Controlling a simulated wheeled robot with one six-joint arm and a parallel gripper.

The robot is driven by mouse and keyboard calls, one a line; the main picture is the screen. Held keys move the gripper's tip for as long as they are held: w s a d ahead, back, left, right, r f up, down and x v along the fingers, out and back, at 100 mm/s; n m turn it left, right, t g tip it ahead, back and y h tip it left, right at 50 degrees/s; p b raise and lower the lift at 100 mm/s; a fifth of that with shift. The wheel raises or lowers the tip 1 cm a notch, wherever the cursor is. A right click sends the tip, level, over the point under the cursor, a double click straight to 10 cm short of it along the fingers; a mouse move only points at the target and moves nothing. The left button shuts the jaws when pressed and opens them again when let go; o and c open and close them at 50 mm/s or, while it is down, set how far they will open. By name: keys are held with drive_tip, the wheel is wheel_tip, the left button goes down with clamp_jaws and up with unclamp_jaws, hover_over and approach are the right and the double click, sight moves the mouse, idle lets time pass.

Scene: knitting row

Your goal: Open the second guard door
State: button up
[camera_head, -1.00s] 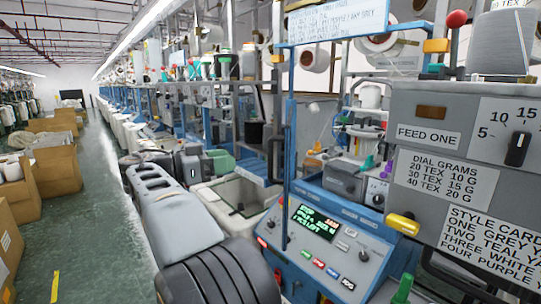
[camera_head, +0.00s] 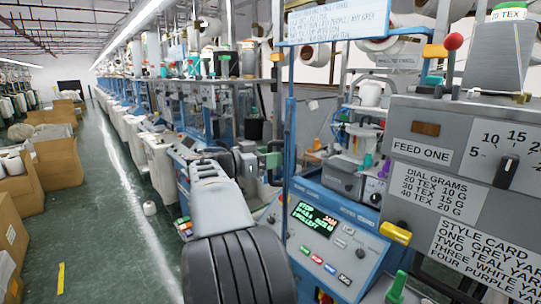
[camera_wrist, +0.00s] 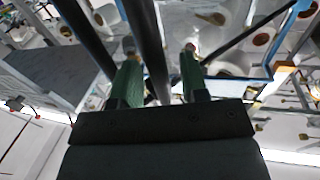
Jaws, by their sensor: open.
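A blue upright post (camera_head: 289,150) of the machine guard stands left of the blue control console in the head view. A dark vertical handle bar (camera_head: 277,165) is beside this post, partly hidden by my gripper (camera_head: 268,159). In the wrist view my gripper (camera_wrist: 160,48) is open, with its two green fingers apart. A dark bar (camera_wrist: 153,55) passes between the fingers or just beyond them; I cannot tell whether they touch it. Which guard door this is, and how its panel stands, is unclear.
The blue console (camera_head: 328,235) has a lit screen and coloured buttons. A grey feed box (camera_head: 450,150) with labels stands at the right. Cardboard boxes (camera_head: 58,165) line the left of the aisle.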

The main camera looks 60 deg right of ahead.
drive_tip(key=shift+c, duration=0.4)
clamp_jaws()
